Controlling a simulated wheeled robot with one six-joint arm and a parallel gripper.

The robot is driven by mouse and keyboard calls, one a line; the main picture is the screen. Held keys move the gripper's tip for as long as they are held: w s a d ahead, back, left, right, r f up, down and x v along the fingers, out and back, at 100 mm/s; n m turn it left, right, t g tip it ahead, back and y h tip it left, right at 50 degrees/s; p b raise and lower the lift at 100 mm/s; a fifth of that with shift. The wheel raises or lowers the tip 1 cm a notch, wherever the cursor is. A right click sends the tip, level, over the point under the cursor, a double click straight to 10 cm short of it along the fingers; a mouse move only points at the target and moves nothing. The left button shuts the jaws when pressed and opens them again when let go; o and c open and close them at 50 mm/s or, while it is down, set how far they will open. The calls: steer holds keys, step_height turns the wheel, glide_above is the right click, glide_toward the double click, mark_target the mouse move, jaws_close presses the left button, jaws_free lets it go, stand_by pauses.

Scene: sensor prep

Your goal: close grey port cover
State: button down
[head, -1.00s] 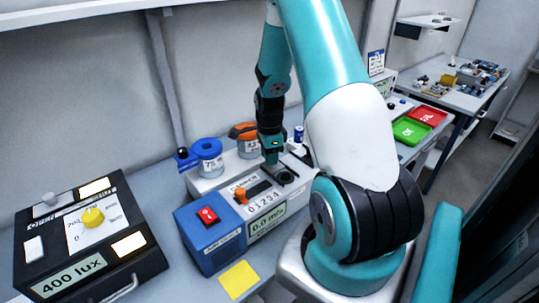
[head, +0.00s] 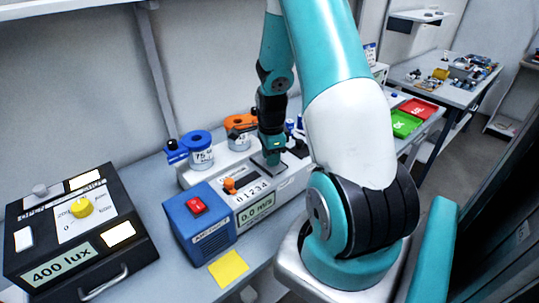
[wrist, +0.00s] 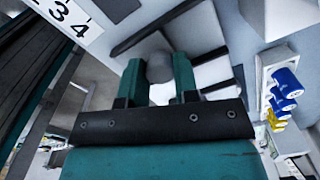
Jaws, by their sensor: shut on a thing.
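The grey port cover (wrist: 160,68) shows in the wrist view as a rounded grey piece between my two teal fingers. My gripper (wrist: 160,78) is shut on it. In the head view my gripper (head: 268,160) is low over the top of the white air-speed instrument (head: 292,182), behind its number dial (head: 252,190). A flat grey piece shows just under the fingertips there. The port itself is mostly hidden by my gripper and arm, so I cannot tell how far the cover lies over it.
A blue box with a red switch (head: 197,206) stands in front left, with an orange knob (head: 229,185) beside it. A black lux box (head: 75,235) is at far left. Blue-lidded and orange-topped jars (head: 201,155) stand behind. Green (head: 405,124) and red trays lie at right.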

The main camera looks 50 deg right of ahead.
steer(key=c, duration=0.8)
jaws_free()
steer(key=shift+s, duration=0.2)
steer(key=shift+c, duration=0.2)
step_height(320, 180, up, 17)
steer(key=b, duration=0.2)
steer(key=shift+r+b, duration=0.2)
steer(key=shift+b, duration=0.1)
steer(key=shift+a, duration=0.1)
